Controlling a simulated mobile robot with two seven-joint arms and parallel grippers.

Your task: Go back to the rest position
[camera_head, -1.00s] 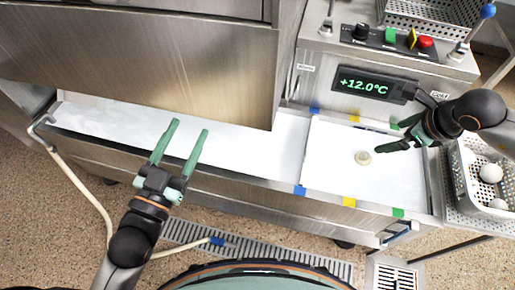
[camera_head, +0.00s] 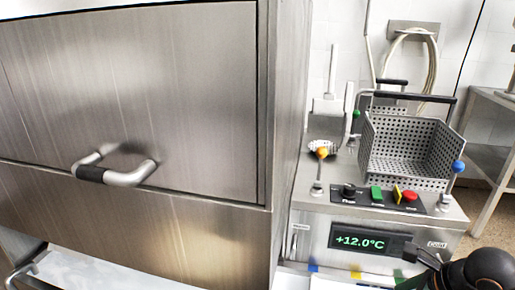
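My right gripper (camera_head: 412,282) is only partly in view at the bottom right edge, in front of the lower part of the unit with the display. A bit of green finger and its dark body show. The rest is cut off by the frame, so I cannot tell whether it is open or shut. My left gripper is out of view.
A large steel machine with a bar handle (camera_head: 115,172) fills the left. A white work surface (camera_head: 85,275) shows below.

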